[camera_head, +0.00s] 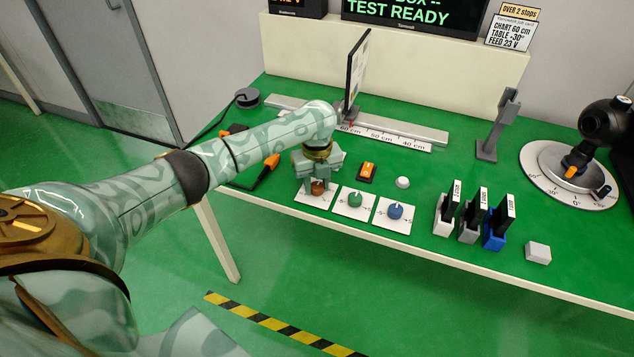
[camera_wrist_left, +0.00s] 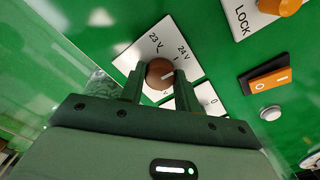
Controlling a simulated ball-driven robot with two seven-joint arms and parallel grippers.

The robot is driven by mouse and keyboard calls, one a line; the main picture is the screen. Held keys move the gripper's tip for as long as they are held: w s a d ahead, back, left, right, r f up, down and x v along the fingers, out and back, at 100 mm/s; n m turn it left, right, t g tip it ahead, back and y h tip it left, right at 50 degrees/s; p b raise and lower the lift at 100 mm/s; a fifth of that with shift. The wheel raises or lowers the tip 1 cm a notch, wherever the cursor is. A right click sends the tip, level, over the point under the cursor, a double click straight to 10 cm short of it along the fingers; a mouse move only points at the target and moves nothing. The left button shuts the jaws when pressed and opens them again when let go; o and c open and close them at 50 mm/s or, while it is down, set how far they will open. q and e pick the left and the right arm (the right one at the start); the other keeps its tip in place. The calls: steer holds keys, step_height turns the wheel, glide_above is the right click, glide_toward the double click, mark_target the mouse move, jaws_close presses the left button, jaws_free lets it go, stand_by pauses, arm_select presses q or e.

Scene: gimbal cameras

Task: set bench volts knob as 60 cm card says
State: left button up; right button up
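The brown volts knob (camera_wrist_left: 159,72) sits on a white plate (camera_wrist_left: 135,55) marked 23 V and 24 V in the left wrist view. A pale pointer line shows on its top; I cannot tell exactly which mark it faces. My left gripper (camera_wrist_left: 160,84) has one finger on each side of the knob, seemingly touching it. In the head view my left gripper (camera_head: 317,184) is down over the brown knob (camera_head: 318,188), the leftmost of three knobs. The job card (camera_head: 512,32) at back right reads CHART 60 cm, TABLE +30°, FEED 23 V. My right gripper is not in view.
Green (camera_head: 355,200) and blue (camera_head: 395,211) knobs stand to the right. An orange rocker switch (camera_head: 367,171) and white button (camera_head: 402,182) lie behind them. A chart panel (camera_head: 357,72) stands on the rail (camera_head: 425,130). Several card holders (camera_head: 468,235) stand farther right.

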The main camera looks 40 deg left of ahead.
arm_select(q)
steer(key=shift+r+n+p, duration=0.2)
steer(key=shift+n+p, duration=0.2)
steer(key=shift+p, duration=0.3)
steer(key=n+p, duration=0.3)
steer(key=p, duration=0.1)
steer(key=shift+r+n+p, duration=0.1)
steer(key=shift+n+p, duration=0.2)
steer(key=shift+n, duration=0.1)
steer(key=shift+d+n+p, duration=0.1)
steer(key=shift+n+p, duration=0.6)
steer(key=shift+n, duration=0.2)
steer(key=n+p, duration=0.1)
steer(key=n, duration=0.2)
steer(key=shift+f+p, duration=0.2)
steer(key=shift+p, duration=0.1)
steer(key=shift+f+n+p, duration=0.1)
steer(key=shift+n+p, duration=0.3)
steer(key=shift+n, duration=1.2)
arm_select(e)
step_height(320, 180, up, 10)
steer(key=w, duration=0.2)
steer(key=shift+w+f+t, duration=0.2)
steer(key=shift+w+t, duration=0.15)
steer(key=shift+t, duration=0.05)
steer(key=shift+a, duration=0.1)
arm_select(q)
steer(key=o, duration=1)
